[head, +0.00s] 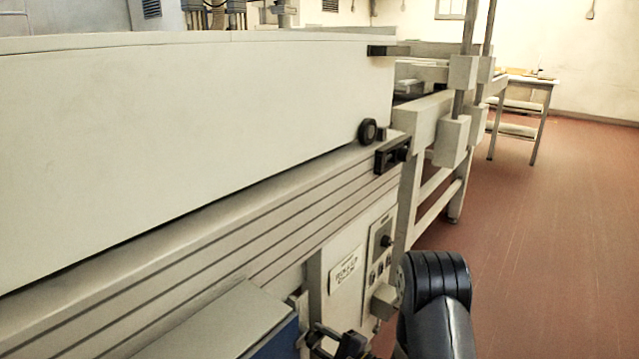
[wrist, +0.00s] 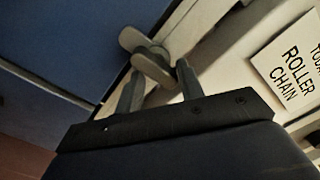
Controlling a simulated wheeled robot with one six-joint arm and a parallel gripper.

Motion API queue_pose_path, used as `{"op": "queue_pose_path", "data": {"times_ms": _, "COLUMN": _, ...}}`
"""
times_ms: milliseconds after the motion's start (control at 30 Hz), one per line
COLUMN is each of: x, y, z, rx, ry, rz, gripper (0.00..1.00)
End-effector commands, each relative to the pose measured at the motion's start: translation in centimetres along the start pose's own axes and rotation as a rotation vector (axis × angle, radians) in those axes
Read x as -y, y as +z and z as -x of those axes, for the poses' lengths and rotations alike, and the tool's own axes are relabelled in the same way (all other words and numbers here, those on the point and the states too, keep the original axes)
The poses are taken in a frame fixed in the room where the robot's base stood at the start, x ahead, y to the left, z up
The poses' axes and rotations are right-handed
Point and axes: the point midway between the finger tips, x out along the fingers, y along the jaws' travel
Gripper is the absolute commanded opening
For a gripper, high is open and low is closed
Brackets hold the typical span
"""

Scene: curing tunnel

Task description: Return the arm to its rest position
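My gripper (head: 335,343) is low in the head view, in front of the long machine's side, with my dark arm to its right. In the wrist view its two fingers (wrist: 160,75) stand apart with a gap between them, so it is open. A grey latch handle (wrist: 150,62) on the edge of a blue panel (wrist: 70,45) lies at the fingertips, partly between them. I cannot tell whether the fingers touch it. No object is held.
The long cream machine (head: 200,120) fills the left. A roller chain sign (wrist: 295,70) is beside the gripper; it also shows in the head view (head: 345,268). A control box (head: 381,240) is close by. The red floor (head: 560,230) at right is free; a table (head: 530,85) stands far back.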

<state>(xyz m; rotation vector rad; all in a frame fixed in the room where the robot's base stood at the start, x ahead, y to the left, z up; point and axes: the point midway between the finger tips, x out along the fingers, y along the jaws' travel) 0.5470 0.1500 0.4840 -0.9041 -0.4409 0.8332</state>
Motion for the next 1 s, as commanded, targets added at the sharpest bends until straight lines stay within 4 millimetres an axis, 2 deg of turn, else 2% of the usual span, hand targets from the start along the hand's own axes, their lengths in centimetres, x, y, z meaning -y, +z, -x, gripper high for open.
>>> {"op": "queue_pose_path", "data": {"times_ms": 433, "x": -0.31, "y": 0.21, "z": 0.01, "rx": 0.000, "ry": 0.002, "rz": -0.288, "gripper": 0.36}}
{"op": "queue_pose_path", "data": {"times_ms": 1000, "x": -0.55, "y": 0.20, "z": 0.00, "rx": 0.003, "ry": 0.004, "rz": -0.325, "gripper": 0.36}}
